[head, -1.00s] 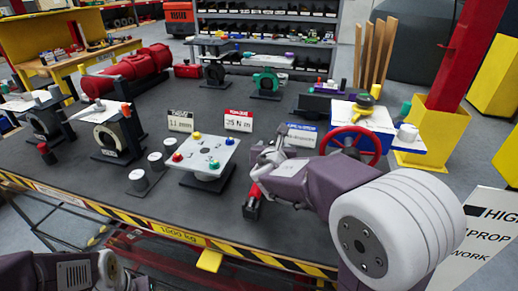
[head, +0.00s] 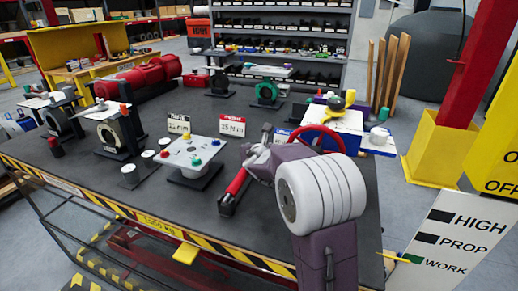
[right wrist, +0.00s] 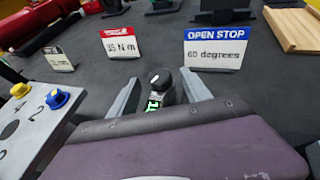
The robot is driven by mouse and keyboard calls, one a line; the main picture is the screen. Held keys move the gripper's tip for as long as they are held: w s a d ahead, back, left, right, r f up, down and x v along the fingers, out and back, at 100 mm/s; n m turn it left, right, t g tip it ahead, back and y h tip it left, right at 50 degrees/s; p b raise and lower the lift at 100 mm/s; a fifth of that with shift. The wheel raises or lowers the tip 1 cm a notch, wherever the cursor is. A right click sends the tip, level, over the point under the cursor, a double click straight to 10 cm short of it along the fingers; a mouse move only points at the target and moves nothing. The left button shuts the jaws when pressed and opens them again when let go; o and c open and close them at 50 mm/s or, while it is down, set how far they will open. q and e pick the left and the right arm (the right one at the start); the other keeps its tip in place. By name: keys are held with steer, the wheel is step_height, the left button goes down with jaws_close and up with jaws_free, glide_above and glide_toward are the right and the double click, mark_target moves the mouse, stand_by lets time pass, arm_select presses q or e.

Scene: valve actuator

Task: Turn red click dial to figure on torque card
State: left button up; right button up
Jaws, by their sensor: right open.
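The torque card (head: 232,125) has a red header and stands on the table; in the right wrist view the card (right wrist: 121,43) appears to read 35 N m. A red-handled tool (head: 237,183) with a dark end lies on the table, partly hidden by my right gripper. A small red knob (head: 164,152) is on the grey plate (head: 185,152). I cannot tell which red part is the click dial. My right gripper (right wrist: 160,84) is open, its fingers either side of a black round-topped part (right wrist: 160,77) with green lettering. My left gripper is out of view.
The grey plate also carries yellow, green and blue knobs. A white card (head: 179,124) stands behind it. A blue OPEN STOP card (right wrist: 215,48) reads 60 degrees. A red handwheel (head: 318,138) is close behind my right arm. The table's front edge is striped.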

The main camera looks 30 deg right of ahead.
steer(key=shift+w+d+f, duration=0.15)
steer(key=shift+w+d, duration=0.05)
steer(key=shift+w, duration=0.25)
steer(key=shift+s, duration=0.1)
jaws_close()
steer(key=m+h+p, duration=0.1)
steer(key=p, duration=0.1)
steer(key=m+g+h+p, duration=0.1)
steer(key=p, duration=0.3)
steer(key=shift+w+a+r+m+g+h, duration=0.25)
steer(key=shift+a+r+m+g+h, duration=0.05)
steer(key=shift+r+m+g+h, duration=0.1)
steer(key=shift+f, duration=0.3)
jaws_free()
